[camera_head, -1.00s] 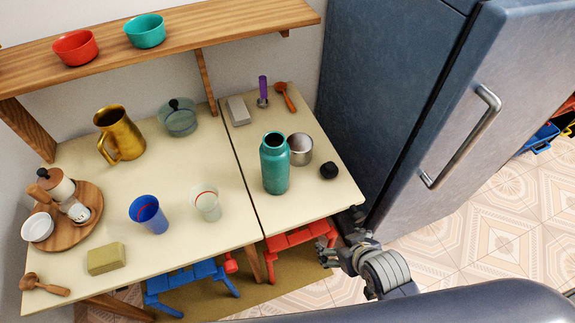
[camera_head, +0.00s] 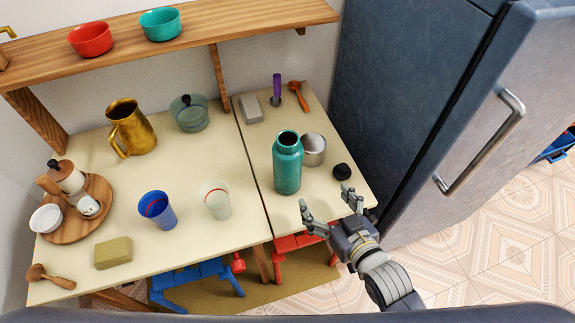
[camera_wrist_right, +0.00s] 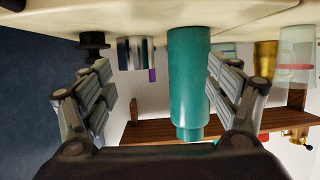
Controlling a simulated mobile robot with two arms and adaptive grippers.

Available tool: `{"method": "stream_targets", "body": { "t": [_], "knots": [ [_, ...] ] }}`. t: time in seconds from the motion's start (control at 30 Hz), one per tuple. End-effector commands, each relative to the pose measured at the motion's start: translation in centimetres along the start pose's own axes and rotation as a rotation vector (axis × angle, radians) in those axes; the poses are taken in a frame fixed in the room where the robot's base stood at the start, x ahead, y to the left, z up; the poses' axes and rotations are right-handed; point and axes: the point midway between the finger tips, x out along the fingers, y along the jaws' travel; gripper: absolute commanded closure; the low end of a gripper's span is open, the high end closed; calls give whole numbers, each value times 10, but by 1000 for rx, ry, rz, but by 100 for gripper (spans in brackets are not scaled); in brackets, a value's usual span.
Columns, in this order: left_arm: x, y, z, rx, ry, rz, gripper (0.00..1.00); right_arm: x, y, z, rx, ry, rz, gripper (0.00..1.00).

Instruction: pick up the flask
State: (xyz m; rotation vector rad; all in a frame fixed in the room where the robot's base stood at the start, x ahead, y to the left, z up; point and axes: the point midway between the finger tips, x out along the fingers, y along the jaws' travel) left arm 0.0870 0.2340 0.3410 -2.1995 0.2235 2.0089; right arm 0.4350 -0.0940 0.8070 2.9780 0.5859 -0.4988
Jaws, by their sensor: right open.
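The flask (camera_head: 287,165) is a teal bottle with an open dark mouth, standing upright on the right part of the cream table. My right gripper (camera_head: 331,204) is open and empty over the table's front right edge, in front of and to the right of the flask. In the right wrist view, which looks upside down, the flask (camera_wrist_right: 188,80) appears between the two spread fingers, nearer the right one; I cannot tell a contact there, and the head view shows a gap. My left gripper is not in view.
A metal cup (camera_head: 314,150) stands close behind the flask's right side, and a black lid-like knob (camera_head: 341,172) lies right of it. A translucent cup (camera_head: 215,200) and blue cup (camera_head: 157,209) stand left. The blue fridge (camera_head: 425,90) borders the table's right side.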

Motion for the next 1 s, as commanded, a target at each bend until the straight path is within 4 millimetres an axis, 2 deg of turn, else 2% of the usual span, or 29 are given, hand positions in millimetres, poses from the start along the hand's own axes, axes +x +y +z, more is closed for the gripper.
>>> {"method": "stream_targets", "body": {
  "t": [0.2, 0.4, 0.7, 0.87, 1.0],
  "knots": [
    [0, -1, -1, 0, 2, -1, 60, 4, -24, -28, -12, 243, -90, 18],
    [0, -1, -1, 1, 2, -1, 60, 5, -33, -40, -11, 330, -122, 18],
    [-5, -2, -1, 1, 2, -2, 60, 45, -38, -56, -11, 334, -123, 18],
    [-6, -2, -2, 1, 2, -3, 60, 55, -40, -59, -10, 332, -123, 18],
    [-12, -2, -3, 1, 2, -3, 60, 71, -43, -68, -10, 333, -122, 18]
  ]
}}
